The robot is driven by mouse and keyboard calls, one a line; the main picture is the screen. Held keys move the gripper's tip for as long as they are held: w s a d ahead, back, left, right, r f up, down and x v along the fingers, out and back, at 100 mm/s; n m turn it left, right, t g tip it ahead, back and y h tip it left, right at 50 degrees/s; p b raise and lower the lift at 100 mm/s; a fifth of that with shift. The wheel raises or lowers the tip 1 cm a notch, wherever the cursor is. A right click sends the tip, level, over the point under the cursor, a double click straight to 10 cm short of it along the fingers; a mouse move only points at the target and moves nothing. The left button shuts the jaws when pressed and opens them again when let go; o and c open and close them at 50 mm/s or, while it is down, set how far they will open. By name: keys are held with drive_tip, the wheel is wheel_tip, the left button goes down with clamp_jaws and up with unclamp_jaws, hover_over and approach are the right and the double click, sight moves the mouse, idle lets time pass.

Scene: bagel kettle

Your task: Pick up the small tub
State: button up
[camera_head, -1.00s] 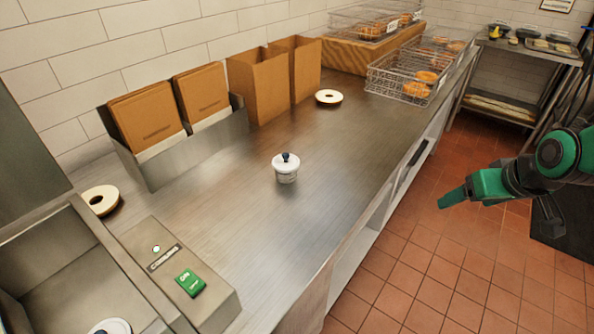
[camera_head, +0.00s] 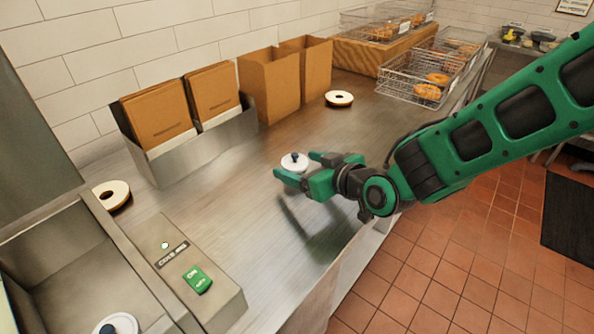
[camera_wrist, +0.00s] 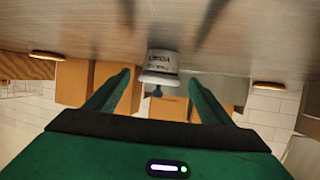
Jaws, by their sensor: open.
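The small tub (camera_head: 293,162) is white with a dark knob on its lid and stands upright on the steel counter (camera_head: 250,225). My gripper (camera_head: 296,171) reaches in from the right, low over the counter. Its green fingers are open, and one partly hides the tub in the head view. In the wrist view the picture is upside down; the tub (camera_wrist: 161,66) appears between and beyond the two open fingers (camera_wrist: 160,85), with a gap on each side. I cannot tell exactly how far the fingertips are from it.
A bagel half (camera_head: 339,98) lies behind the tub and another (camera_head: 113,195) at the left. Paper bags (camera_head: 268,85) stand along the wall, some in a steel holder (camera_head: 195,150). Wire baskets (camera_head: 425,75) stand at the back right. Counter around the tub is clear.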

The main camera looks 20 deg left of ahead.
sight(287, 161)
drive_tip(key=shift+x, duration=3.25)
drive_tip(key=shift+w+d, duration=0.1)
drive_tip(key=shift+d, duration=0.05)
drive_tip(key=c, duration=1.2)
